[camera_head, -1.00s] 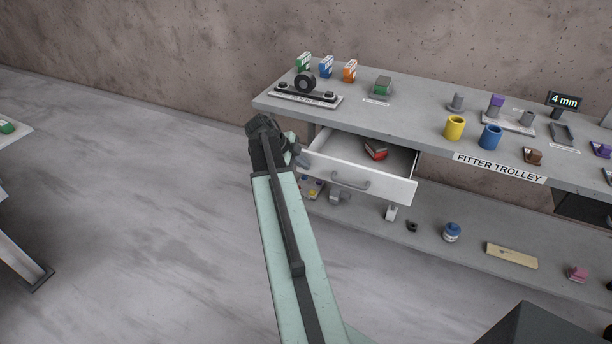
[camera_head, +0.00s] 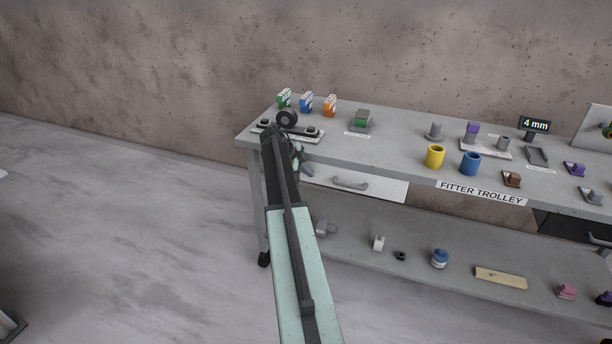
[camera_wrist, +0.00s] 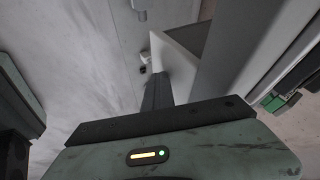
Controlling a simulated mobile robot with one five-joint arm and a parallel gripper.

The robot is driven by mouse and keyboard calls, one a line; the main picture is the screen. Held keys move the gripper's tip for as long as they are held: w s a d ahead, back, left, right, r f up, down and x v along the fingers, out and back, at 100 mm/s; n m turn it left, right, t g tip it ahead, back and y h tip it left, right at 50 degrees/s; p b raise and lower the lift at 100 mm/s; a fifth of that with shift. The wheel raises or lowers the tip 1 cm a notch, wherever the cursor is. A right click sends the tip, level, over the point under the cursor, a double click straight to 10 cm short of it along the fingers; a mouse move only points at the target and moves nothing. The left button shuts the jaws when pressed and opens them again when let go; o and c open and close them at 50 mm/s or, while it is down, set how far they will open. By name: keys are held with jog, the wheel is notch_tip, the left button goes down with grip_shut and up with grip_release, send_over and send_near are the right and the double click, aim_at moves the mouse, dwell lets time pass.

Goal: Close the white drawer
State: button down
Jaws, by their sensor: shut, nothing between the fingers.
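The white drawer (camera_head: 385,189) sits under the left part of the grey trolley top, with a grey bar handle on its front. In the head view its front is close below the top's edge and no interior shows. My gripper (camera_head: 305,164) is at the drawer's left end, partly hidden behind my arm. In the wrist view my gripper (camera_wrist: 157,88) is shut and empty, its fingers close to the drawer front; contact is unclear.
The trolley top (camera_head: 390,150) carries coloured boxes, a yellow cup (camera_head: 435,157), a blue cup (camera_head: 470,164) and small parts. A lower shelf (camera_head: 350,240) holds several small items. A dark drawer (camera_head: 565,228) is at the right.

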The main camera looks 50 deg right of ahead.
jog(key=shift+w+d+r, duration=0.1)
jog(key=shift+d, duration=0.2)
jog(key=a+r+p, duration=0.8)
jog(key=a, duration=0.2)
jog(key=shift+w, duration=0.45)
jog(key=shift+f, duration=0.1)
